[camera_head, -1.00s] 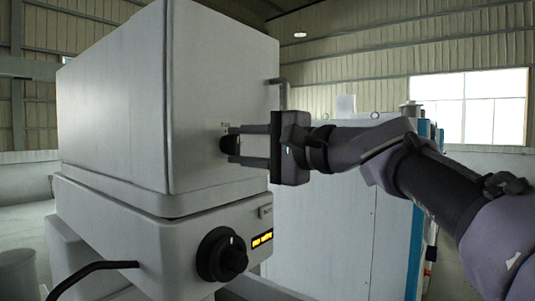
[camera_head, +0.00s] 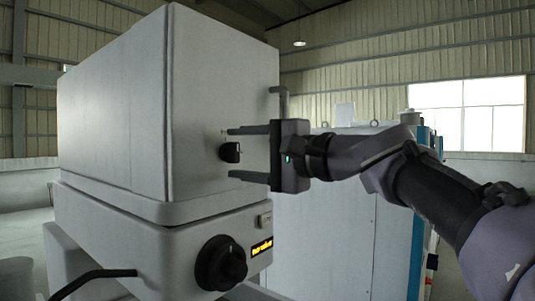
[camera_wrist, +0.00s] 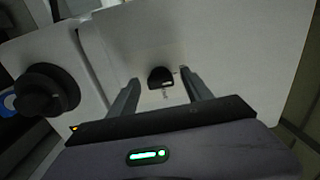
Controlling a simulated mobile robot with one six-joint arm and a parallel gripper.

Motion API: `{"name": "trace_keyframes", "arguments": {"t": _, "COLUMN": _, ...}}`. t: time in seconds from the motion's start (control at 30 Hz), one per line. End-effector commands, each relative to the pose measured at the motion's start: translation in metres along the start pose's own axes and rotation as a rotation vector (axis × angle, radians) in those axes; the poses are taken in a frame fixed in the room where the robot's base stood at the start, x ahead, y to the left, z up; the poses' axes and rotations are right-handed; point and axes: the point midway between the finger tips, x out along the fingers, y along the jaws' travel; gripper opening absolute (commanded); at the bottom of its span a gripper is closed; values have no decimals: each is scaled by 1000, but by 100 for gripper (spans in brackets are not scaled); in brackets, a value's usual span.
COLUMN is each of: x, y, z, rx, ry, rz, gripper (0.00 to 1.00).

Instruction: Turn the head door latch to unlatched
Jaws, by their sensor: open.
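The head door latch is a small black knob (camera_head: 230,152) on the white head door (camera_head: 215,95), at the door's lower right in the head view. In the wrist view the latch (camera_wrist: 160,77) sits between the two fingers, with small markings on the door near it. My gripper (camera_head: 232,153) is open, one finger above the latch and one below it in the head view. The fingers look clear of the latch on both sides. I cannot tell whether the fingertips touch the door.
A larger black rotary knob (camera_head: 221,263) and a lit orange display (camera_head: 262,246) are on the lower housing. A bent grey handle (camera_head: 281,98) stands out from the door's right edge. A black lever (camera_head: 95,278) is at lower left. A white cabinet (camera_head: 325,235) stands behind.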

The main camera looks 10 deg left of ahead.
Motion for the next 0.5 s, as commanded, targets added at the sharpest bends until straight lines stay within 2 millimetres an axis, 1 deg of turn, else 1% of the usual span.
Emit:
{"name": "trace_keyframes", "arguments": {"t": 0.07, "x": -5, "y": 0, "z": -1, "rx": 0, "ry": 2, "rz": 0, "gripper": 58}}
{"name": "trace_keyframes", "arguments": {"t": 0.17, "x": -23, "y": 0, "z": -1, "rx": 0, "ry": 4, "rz": 0, "gripper": 58}}
{"name": "trace_keyframes", "arguments": {"t": 0.5, "x": -122, "y": 0, "z": -1, "rx": 0, "ry": 7, "rz": -1, "gripper": 58}}
